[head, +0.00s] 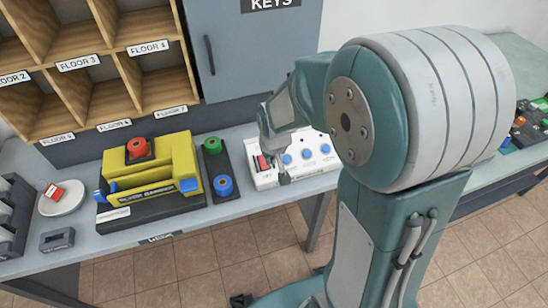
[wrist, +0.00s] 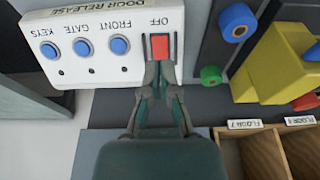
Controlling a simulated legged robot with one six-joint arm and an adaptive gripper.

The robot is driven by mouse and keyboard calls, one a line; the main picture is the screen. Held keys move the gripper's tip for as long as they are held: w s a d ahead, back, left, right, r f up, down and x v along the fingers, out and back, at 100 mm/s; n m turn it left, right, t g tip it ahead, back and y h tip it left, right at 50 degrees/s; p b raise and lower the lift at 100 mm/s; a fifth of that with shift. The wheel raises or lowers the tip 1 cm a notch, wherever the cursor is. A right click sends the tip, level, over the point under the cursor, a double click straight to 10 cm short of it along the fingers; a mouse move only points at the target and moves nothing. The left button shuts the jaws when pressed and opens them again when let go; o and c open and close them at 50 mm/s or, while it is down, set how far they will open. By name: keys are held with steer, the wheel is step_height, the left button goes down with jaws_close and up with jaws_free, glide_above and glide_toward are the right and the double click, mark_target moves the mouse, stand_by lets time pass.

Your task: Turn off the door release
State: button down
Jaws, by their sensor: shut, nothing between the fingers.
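The door release panel (wrist: 100,20) is a white box with several buttons, on the counter below the cabinet. In the wrist view its label and the button labels appear upside down. The red OFF button (wrist: 160,47) is at one end, beside three blue buttons for FRONT (wrist: 120,45), GATE (wrist: 84,47) and KEYS (wrist: 49,50). My gripper (wrist: 161,68) is shut and empty, with its fingertips at the lower edge of the red button. I cannot tell whether they touch it. In the head view, my arm covers part of the panel (head: 325,178).
A yellow machine (head: 168,165) with a red knob stands left of the panel, next to a black strip with green and blue knobs (head: 222,185). Wooden floor-labelled pigeonholes (head: 90,95) and a blue-grey KEYS cabinet (head: 245,70) stand behind. A small plate (head: 62,208) holds a red item.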

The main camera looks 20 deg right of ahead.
steer(key=shift+s+r, duration=1.3)
steer(key=shift+r, duration=0.25)
steer(key=s+r+t, duration=0.2)
steer(key=s+r, duration=1.2)
steer(key=s, duration=0.1)
steer(key=shift+r+t, duration=0.15)
steer(key=shift+t, duration=0.15)
